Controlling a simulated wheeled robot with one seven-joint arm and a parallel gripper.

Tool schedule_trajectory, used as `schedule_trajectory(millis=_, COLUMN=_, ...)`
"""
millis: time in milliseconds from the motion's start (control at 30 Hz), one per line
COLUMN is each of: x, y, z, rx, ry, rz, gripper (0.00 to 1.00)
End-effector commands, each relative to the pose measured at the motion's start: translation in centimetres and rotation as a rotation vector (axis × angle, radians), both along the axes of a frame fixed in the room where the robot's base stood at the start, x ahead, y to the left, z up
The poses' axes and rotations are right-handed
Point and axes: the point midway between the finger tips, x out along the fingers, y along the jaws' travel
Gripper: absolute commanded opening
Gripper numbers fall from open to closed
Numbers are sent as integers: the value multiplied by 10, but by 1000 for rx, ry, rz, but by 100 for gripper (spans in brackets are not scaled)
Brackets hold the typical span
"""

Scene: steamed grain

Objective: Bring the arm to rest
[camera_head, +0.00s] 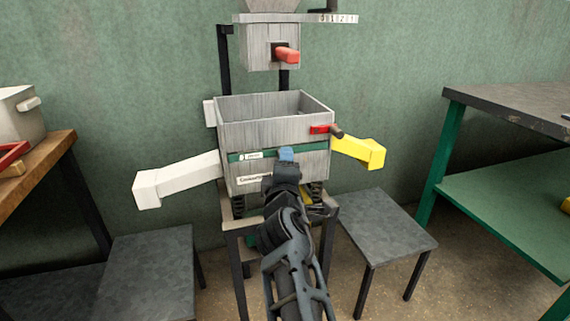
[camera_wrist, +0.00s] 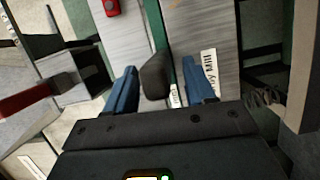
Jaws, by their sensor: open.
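My gripper (camera_head: 286,155) is in front of the grey box-shaped cooker (camera_head: 245,135), which is open at the top and has a green stripe and labels. My arm reaches up from the bottom middle of the head view. In the wrist view, my gripper (camera_wrist: 160,88) shows two blue fingers set apart. A dark rounded knob (camera_wrist: 156,75) shows between the fingers in that view. I cannot tell whether it touches them. The grey panel of the cooker (camera_wrist: 208,30) lies beyond.
A yellow chute (camera_head: 360,150) and a white chute (camera_head: 175,180) stick out from the cooker's sides. A hopper (camera_head: 262,45) hangs above. Grey stools (camera_head: 390,225) and (camera_head: 148,265) flank the stand; a green-legged table (camera_head: 510,205) is right.

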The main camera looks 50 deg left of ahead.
Motion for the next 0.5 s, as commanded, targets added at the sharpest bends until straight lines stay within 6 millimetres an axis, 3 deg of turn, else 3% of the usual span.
schedule_trajectory(millis=300, x=-30, y=-36, z=2, rx=1, ry=3, rz=-1, gripper=54)
schedule_trajectory(millis=500, x=-42, y=-49, z=1, rx=1, ry=0, rz=0, gripper=54)
